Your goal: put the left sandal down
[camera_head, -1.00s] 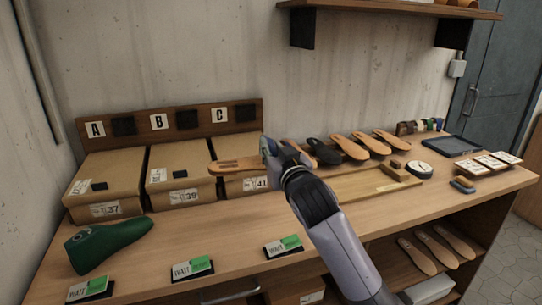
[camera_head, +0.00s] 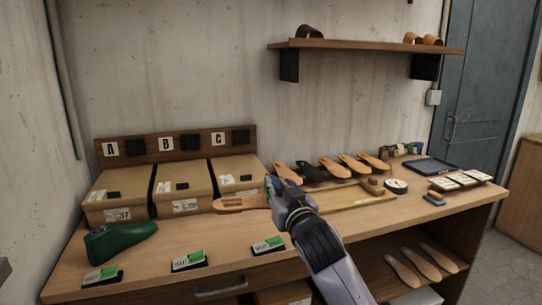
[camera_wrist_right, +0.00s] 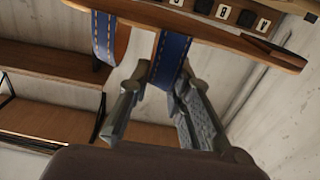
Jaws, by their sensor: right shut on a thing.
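The sandal is a tan sole (camera_head: 238,203) in the head view, extending left from my right gripper (camera_head: 274,188) in front of box C. In the right wrist view the sole (camera_wrist_right: 190,22) crosses the top of the picture, with stitched blue straps. My right gripper (camera_wrist_right: 155,95) is shut on one blue strap (camera_wrist_right: 170,60); another strap (camera_wrist_right: 104,38) hangs to its left. I cannot tell whether the sole touches the bench. My left gripper is not in view.
Cartons (camera_head: 120,188) stand along the wall under the A, B, C board (camera_head: 180,143). A green shoe last (camera_head: 120,238) and several WAIT cards (camera_head: 188,260) lie in front. Loose soles (camera_head: 332,166) lie right of my arm. The bench front (camera_head: 150,250) has some clear strips.

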